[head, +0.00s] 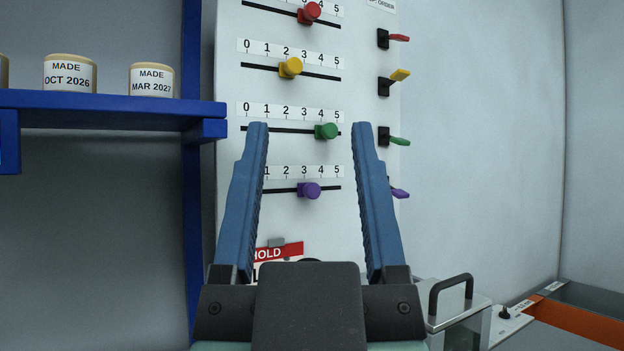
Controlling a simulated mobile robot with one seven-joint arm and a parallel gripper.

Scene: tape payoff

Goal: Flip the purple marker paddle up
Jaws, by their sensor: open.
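The purple marker paddle (400,193) sticks out at the right edge of the white panel (225,200), lowest in a column of paddles. It slopes slightly down to the right. Its black mount is mostly hidden behind my right finger. My gripper (309,126) is open and empty, with its blue fingers pointing up in front of the panel. The purple paddle lies just to the right of the right finger in the picture; I cannot tell the depth between them. The purple slider knob (309,190) shows between the fingers, near 3 on its scale.
Above are the green paddle (400,142), sloping down, the yellow paddle (400,75), tilted up, and the red paddle (399,38), nearly level. A blue shelf (110,102) with labelled rolls stands left. A metal box with a black handle (450,290) stands lower right.

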